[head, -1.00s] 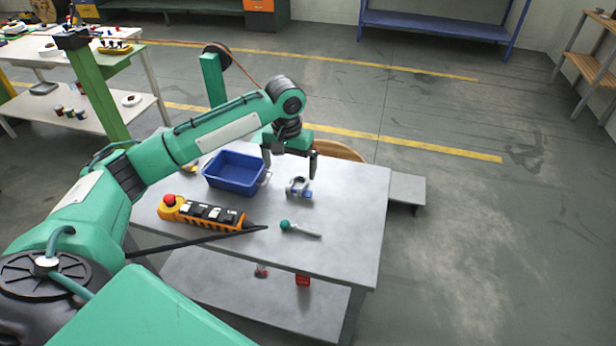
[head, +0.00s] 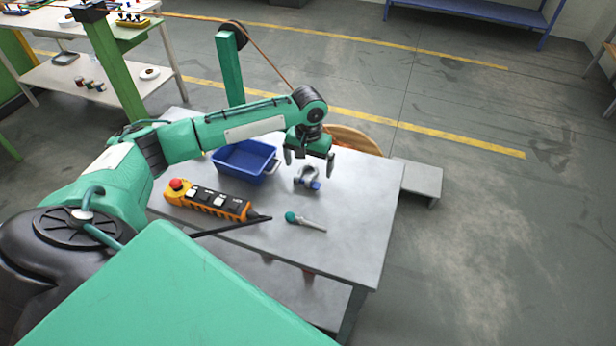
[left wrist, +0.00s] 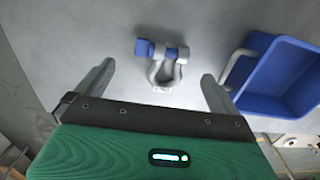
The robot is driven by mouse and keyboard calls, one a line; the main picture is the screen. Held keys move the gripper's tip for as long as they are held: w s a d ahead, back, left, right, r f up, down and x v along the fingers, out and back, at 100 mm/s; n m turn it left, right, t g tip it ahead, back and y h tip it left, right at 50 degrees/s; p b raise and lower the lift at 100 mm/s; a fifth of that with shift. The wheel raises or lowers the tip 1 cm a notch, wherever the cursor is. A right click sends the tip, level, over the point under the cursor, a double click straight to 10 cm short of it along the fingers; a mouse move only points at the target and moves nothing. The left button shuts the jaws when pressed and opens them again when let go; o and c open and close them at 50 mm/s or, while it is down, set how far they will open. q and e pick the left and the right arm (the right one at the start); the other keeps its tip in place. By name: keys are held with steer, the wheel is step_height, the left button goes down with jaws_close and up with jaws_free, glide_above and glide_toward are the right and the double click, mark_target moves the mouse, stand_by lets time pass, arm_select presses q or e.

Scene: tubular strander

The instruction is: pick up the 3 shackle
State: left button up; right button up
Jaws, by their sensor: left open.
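The shackle (head: 308,176), a grey bow with a blue pin, lies on the grey metal table (head: 350,220). In the left wrist view the shackle (left wrist: 163,66) shows between and beyond the fingertips, its blue pin end to the left. My left gripper (head: 309,162) is open and empty, close above and behind the shackle in the head view. It also shows in the left wrist view (left wrist: 158,85), with the fingers spread wide to either side of the shackle and apart from it. My right gripper is not in view.
A blue bin (head: 243,162) stands left of the shackle. An orange pendant control (head: 208,200) with a red button and black cable lies at the front left. A tool with a green ball end (head: 304,221) lies in front. The table's right side is clear.

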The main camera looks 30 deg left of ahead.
arm_select(q)
step_height(320, 180, down, 5)
steer(key=shift+w+a+r+p, duration=0.1)
steer(key=shift+a+p, duration=0.05)
steer(key=shift+p, duration=0.4)
steer(key=c, duration=1.4)
steer(key=shift+r, duration=0.1)
steer(key=shift+c, duration=0.2)
steer(key=shift+r, duration=0.15)
